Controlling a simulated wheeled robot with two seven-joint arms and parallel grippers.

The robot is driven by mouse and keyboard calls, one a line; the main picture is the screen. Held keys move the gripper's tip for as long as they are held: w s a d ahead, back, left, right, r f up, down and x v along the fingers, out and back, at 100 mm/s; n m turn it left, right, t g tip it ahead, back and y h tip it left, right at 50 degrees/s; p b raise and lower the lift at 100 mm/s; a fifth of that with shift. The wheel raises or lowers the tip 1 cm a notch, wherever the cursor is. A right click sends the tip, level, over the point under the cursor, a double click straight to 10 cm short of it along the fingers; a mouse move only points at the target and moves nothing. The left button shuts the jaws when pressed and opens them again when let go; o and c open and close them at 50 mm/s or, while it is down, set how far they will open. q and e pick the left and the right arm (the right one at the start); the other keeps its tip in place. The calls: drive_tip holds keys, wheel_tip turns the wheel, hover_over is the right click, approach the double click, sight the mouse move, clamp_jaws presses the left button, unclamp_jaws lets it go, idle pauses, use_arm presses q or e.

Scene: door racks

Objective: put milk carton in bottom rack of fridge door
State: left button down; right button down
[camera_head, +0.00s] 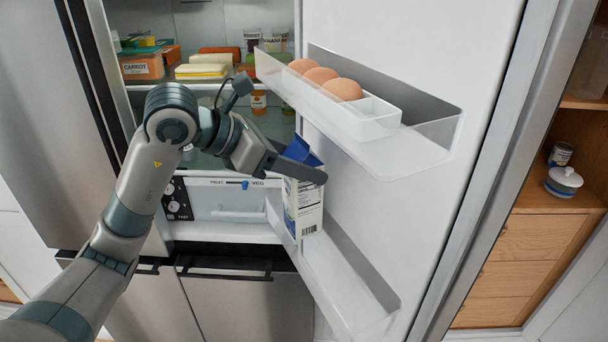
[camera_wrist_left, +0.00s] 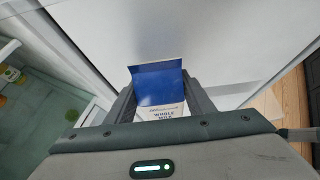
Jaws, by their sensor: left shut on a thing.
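The milk carton (camera_head: 303,205) is white with a blue top and stands roughly upright at the bottom rack (camera_head: 352,290) of the open fridge door. My left gripper (camera_head: 308,172) is shut on the carton near its top. In the left wrist view the carton's blue top (camera_wrist_left: 158,84) sits between the two fingers (camera_wrist_left: 160,100), with "WHOLE MILK" lettering below it. The carton's lower end is at the rack's left part; I cannot tell whether it touches the rack floor. My right gripper is not in view.
An upper door rack (camera_head: 430,140) with several eggs (camera_head: 320,75) in a white tray hangs above the carton. The fridge drawer (camera_head: 225,200) is behind it at left. The right part of the bottom rack is empty. Wooden shelves (camera_head: 545,200) stand at far right.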

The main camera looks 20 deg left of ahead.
use_arm(q)
drive_tip(key=f+p, duration=0.1)
drive_tip(key=f, duration=0.1)
drive_tip(key=shift+w+d+f+p, duration=0.15)
drive_tip(key=shift+d+f+p, duration=0.05)
drive_tip(key=shift+f+p, duration=0.2)
drive_tip(key=shift+f, duration=0.15)
drive_tip(key=c, duration=0.8)
unclamp_jaws()
drive_tip(key=shift+c, duration=0.2)
drive_tip(key=b+v, duration=0.3)
drive_tip(key=v, duration=0.9)
drive_tip(key=shift+b, duration=0.4)
